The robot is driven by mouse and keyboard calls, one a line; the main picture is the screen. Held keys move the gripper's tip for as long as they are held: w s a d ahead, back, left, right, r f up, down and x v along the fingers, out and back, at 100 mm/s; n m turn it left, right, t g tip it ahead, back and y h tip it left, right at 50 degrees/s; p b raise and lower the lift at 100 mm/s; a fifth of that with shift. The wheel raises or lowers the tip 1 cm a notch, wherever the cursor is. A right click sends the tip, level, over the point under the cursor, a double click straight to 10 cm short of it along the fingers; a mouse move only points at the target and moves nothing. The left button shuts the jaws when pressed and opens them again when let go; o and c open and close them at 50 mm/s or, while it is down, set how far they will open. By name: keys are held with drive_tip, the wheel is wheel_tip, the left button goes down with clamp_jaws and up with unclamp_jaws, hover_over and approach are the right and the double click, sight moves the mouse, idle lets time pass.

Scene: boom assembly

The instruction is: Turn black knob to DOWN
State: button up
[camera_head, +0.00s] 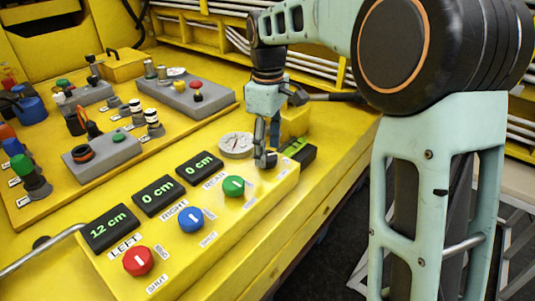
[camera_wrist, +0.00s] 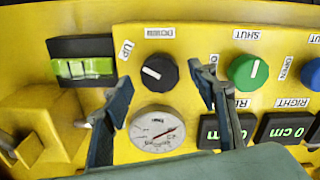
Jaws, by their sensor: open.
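The black knob (camera_wrist: 160,73) is round with a white pointer line, which slants toward the upper left in the wrist view. A label UP (camera_wrist: 126,50) is at its left and a label DOWN (camera_wrist: 160,32) is above it. My gripper (camera_wrist: 162,82) is open in the wrist view, with one finger to each side of the knob. In the head view my gripper (camera_head: 265,160) points down over the far end of the yellow control box (camera_head: 190,255); the knob is mostly hidden there.
A green knob (camera_head: 233,186), a blue knob (camera_head: 191,219) and a red knob (camera_head: 138,261) line the box beside cm displays (camera_head: 154,196). A round gauge (camera_wrist: 157,128) and a green spirit level (camera_wrist: 85,68) are close to the black knob.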

drive_tip(key=shift+f, duration=0.8)
drive_tip(key=shift+c, duration=0.5)
drive_tip(key=c, duration=1.1)
drive_tip(key=shift+o, duration=0.2)
